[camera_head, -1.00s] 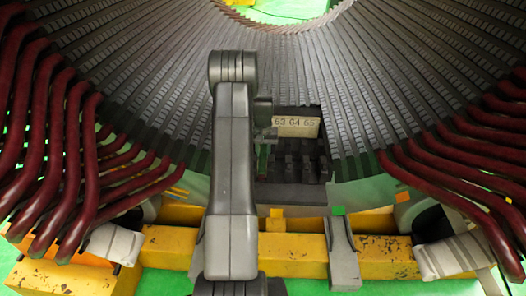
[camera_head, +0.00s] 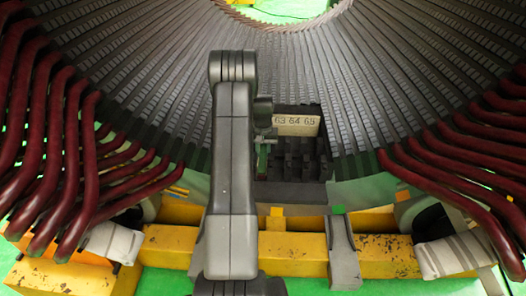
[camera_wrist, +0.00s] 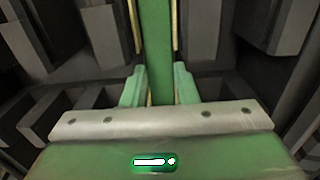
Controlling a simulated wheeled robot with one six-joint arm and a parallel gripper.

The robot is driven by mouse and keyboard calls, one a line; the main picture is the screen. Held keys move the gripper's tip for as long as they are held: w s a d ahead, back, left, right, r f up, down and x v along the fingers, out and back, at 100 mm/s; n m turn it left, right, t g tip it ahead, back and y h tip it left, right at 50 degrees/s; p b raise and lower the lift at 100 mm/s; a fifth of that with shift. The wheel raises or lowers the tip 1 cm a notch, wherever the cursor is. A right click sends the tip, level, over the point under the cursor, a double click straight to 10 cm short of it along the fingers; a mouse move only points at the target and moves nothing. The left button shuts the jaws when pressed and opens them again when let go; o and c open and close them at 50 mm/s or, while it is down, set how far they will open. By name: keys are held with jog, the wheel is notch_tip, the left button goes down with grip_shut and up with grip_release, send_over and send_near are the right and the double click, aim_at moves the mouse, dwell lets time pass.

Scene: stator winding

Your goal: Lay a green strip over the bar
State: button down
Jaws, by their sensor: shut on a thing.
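A long narrow green strip (camera_wrist: 156,45) runs upright up the middle of the wrist view. My gripper (camera_wrist: 158,85) is shut on it, with one green fingertip on each side. Thin tan edges show along both sides of the strip, and I cannot tell whether it touches anything behind it. In the head view my gripper (camera_head: 264,140) is small and partly hidden by my arm, in front of the dark slotted section below the numbered plate. A bit of green (camera_head: 262,158) shows just under it. I cannot clearly make out the bar.
A plate marked 63 64 65 (camera_head: 296,125) stands right of my gripper. Dark red bent bars (camera_head: 85,160) crowd the left, with more at the right (camera_head: 455,170). A yellow beam (camera_head: 295,255) crosses below. Dark stator teeth (camera_wrist: 205,28) flank the strip.

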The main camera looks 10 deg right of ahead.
aim_at(263, 155)
jog(key=c, duration=1.1)
grip_release()
jog(key=shift+o, duration=0.2)
jog(key=shift+r, duration=0.2)
jog(key=shift+r+p, duration=0.4)
jog(key=shift+r, duration=0.15)
notch_tip(263, 155, up, 8)
jog(key=p, duration=0.4)
jog(key=shift+f, duration=0.2)
